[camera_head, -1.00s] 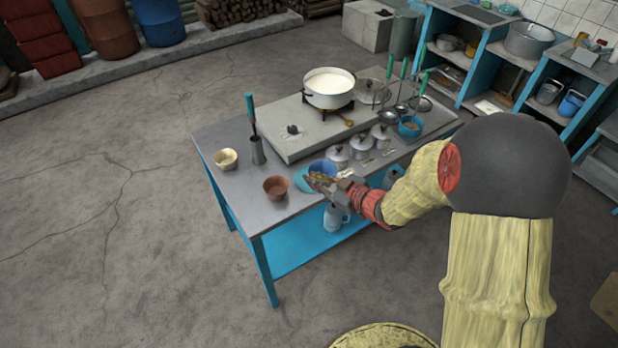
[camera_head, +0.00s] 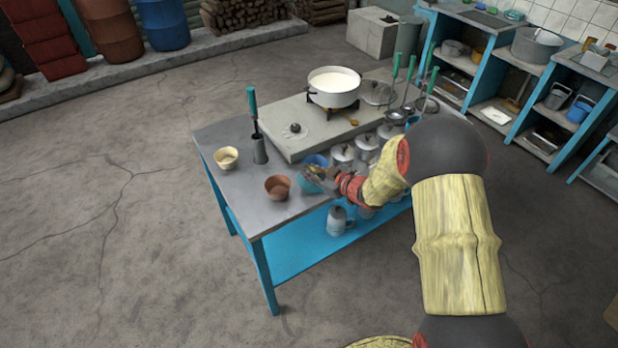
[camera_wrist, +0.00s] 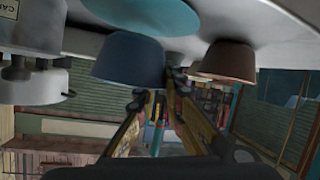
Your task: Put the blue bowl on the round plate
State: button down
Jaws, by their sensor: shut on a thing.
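The blue bowl (camera_head: 316,160) is near the front of the steel table, behind the teal round plate (camera_head: 307,184) in the head view. My gripper (camera_head: 321,174) is shut on the blue bowl at its rim and partly covers the bowl and plate. In the wrist view, which looks upside down, the fingertips (camera_wrist: 160,84) meet the bowl (camera_wrist: 127,60) at its side. The plate (camera_wrist: 165,15) shows at the top edge, close to the bowl's base. I cannot tell whether bowl and plate touch.
A brown bowl (camera_head: 277,187) stands just left of the plate, and a cream bowl (camera_head: 227,157) farther left. Lidded pots (camera_head: 343,154) stand to the right. A raised slab (camera_head: 285,135) with a white pot (camera_head: 334,88) lies behind. The table's left front is clear.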

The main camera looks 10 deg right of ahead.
notch_tip(320, 180, down, 2)
jog(key=shift+f, duration=0.1)
jog(key=shift+f+b, duration=0.1)
jog(key=shift+b, duration=0.25)
jog(key=c, duration=1.9)
grip_release()
